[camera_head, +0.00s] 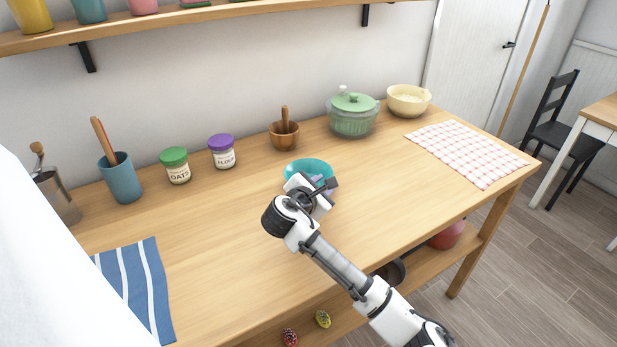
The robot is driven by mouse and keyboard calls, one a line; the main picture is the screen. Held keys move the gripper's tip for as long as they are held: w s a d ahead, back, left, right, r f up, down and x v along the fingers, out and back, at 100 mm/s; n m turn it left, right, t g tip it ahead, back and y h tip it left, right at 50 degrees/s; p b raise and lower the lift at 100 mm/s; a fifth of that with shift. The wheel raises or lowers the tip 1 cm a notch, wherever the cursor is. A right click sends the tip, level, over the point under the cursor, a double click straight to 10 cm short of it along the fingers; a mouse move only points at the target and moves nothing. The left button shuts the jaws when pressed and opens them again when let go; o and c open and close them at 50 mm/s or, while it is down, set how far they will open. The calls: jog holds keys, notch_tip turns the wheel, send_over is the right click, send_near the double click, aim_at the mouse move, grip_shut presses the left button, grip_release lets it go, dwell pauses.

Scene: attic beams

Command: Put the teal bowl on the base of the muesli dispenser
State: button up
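The teal bowl (303,168) is near the middle of the wooden counter. My gripper (326,188) is at the bowl's near right side in the picture, and my arm covers part of the bowl. A small lilac patch shows beside the gripper; I cannot tell what it belongs to. The fingers are too small and hidden to tell whether they are open or shut, or whether they touch the bowl. I cannot make out a muesli dispenser in this view.
A mortar (284,136), flour jar (222,152) and oats jar (175,166) stand behind. A green pot (352,118) and cream bowl (407,103) are back right. A checked cloth (466,152) lies right, a striped towel (138,283) front left. The counter (220,235) left of my arm is clear.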

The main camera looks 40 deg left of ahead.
jog(key=shift+x, duration=1.15)
grip_shut()
jog(key=shift+r, duration=0.2)
